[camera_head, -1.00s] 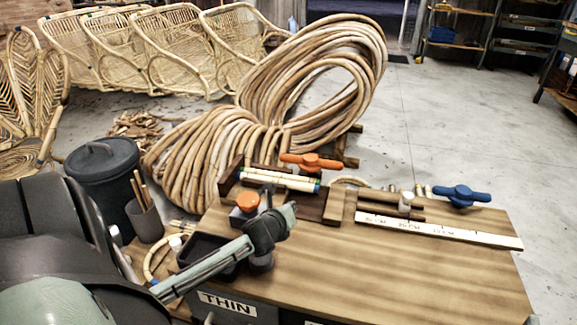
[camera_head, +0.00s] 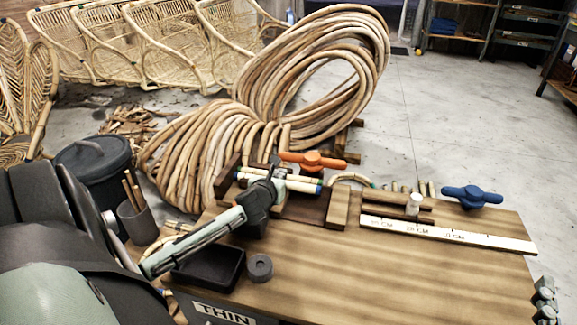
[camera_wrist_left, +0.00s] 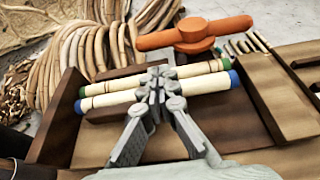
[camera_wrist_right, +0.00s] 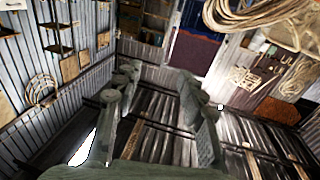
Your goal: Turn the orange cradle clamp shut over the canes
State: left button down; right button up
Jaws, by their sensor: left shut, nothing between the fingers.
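The orange cradle clamp (camera_head: 312,160) sits at the back of the wooden cradle, its handle behind the canes and roughly parallel to them. In the left wrist view its handle (camera_wrist_left: 195,35) runs left to right beyond the canes. Two pale canes (camera_wrist_left: 205,84) with blue and green ends lie in the cradle (camera_wrist_left: 52,113); they also show in the head view (camera_head: 303,186). My left gripper (camera_wrist_left: 158,80) is shut and empty, its tips over the canes, short of the clamp, hiding part of the canes. My right gripper (camera_wrist_right: 160,80) is open and empty, away from the cradle.
A blue clamp (camera_head: 471,196) stands at the right back of the bench (camera_head: 390,280), beside a white measuring strip (camera_head: 445,234). A black tray (camera_head: 208,268) and a dark round piece (camera_head: 259,267) sit at the front left. The bench's front middle is clear.

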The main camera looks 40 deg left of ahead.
aim_at(288, 170)
pick_arm(q)
jog(key=b+x, duration=0.1)
jog(key=x, duration=0.4)
jog(key=shift+f, duration=0.1)
jog(key=b+x, duration=0.1)
jog(key=x, duration=0.3)
jog(key=shift+b, duration=0.3)
jog(key=shift+w+a, duration=0.25)
jog(key=shift+w, duration=0.15)
pick_arm(e)
notch_tip(288, 170, up, 9)
jog(key=s+t+y, duration=0.2)
jog(key=t, duration=0.3)
jog(key=shift+s+a+t, duration=0.3)
jog(key=shift+s+a, duration=0.05)
jog(key=shift+s, duration=0.05)
pick_arm(q)
jog(key=shift+a, duration=0.15)
pick_arm(e)
jog(key=shift+f, duration=0.1)
pick_arm(q)
jog(key=shift+w+m+h, duration=0.1)
jog(key=shift+m+h, duration=0.2)
jog(key=shift+a+t+p, duration=0.15)
jog(key=shift+t+p, duration=0.15)
pick_arm(e)
jog(key=shift+s+a+f+m+g+h, duration=0.25)
jog(key=shift+s+f+m+g+h, duration=0.05)
jog(key=shift+s+f+g, duration=0.1)
